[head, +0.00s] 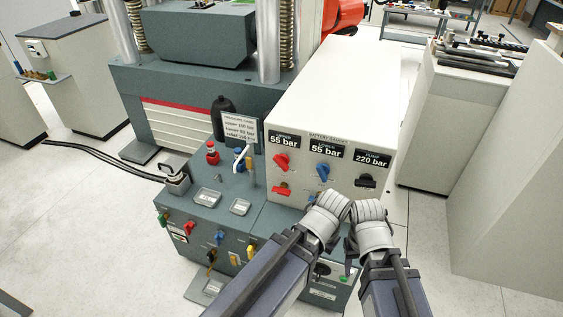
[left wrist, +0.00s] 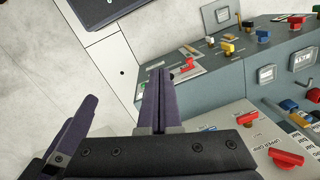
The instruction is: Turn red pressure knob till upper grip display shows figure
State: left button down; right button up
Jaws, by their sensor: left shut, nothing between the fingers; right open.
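On the white cabinet's front, the upper display (head: 284,141) reads 55 bar. A red knob (head: 281,162) is below it, with a second red knob (head: 281,189) lower down. My wrists hide part of the cabinet's lower front.
The other displays read 55 bar (head: 325,151) and 220 bar (head: 372,160), above a blue knob (head: 323,172) and a black knob (head: 366,181). A printed card (head: 239,129) stands on the grey console (head: 228,190), which has several coloured knobs.

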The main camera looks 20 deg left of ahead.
aim_at(279, 165)
pick_arm(q)
jog(key=c, duration=1.6)
grip_release()
